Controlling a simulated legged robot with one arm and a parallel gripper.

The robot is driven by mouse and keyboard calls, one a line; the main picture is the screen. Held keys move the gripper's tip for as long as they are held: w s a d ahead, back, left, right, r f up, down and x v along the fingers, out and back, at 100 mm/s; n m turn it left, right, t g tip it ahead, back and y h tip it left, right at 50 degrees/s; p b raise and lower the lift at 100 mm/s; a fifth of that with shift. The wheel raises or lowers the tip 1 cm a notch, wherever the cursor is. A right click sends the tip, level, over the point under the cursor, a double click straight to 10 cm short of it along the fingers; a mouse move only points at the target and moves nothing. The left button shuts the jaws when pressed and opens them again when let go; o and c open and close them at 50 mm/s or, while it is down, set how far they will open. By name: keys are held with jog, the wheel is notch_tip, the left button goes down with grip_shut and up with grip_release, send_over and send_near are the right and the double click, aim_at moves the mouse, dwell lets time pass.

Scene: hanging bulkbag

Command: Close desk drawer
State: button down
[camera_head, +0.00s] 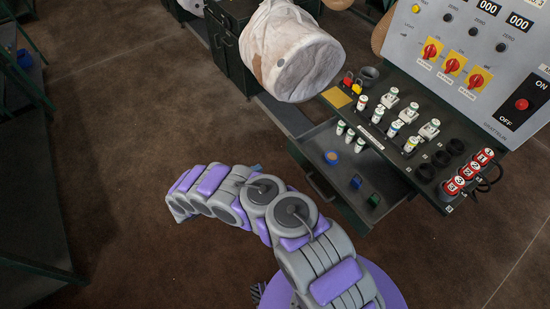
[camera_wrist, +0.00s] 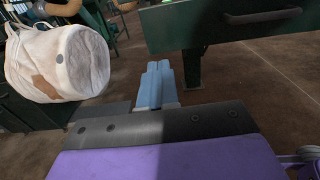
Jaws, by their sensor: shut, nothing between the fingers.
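The dark green desk drawer (camera_head: 335,160) is pulled out from under the desk's control top in the head view. It holds a blue roll, a blue block and a green block. Its front has a dark bar handle (camera_head: 321,186). In the wrist view the drawer front (camera_wrist: 215,27) and handle (camera_wrist: 262,16) fill the upper right. My gripper (camera_wrist: 157,68) shows light blue fingers, shut and empty, below and left of the drawer front, with no visible contact. In the head view my arm curves left in front of the drawer; the fingers are not clear there.
A whitish bulk bag (camera_head: 295,50) hangs left of the desk, also at the wrist view's left (camera_wrist: 57,62). The desk top (camera_head: 400,110) carries bottles and red-capped items under a control panel (camera_head: 475,60). Brown floor (camera_head: 120,130) is open to the left.

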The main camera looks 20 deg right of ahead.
aim_at(292, 150)
jog(key=b+x, duration=0.2)
jog(key=x, duration=1.1)
jog(key=shift+d, duration=0.35)
jog(key=shift+w+d, duration=0.1)
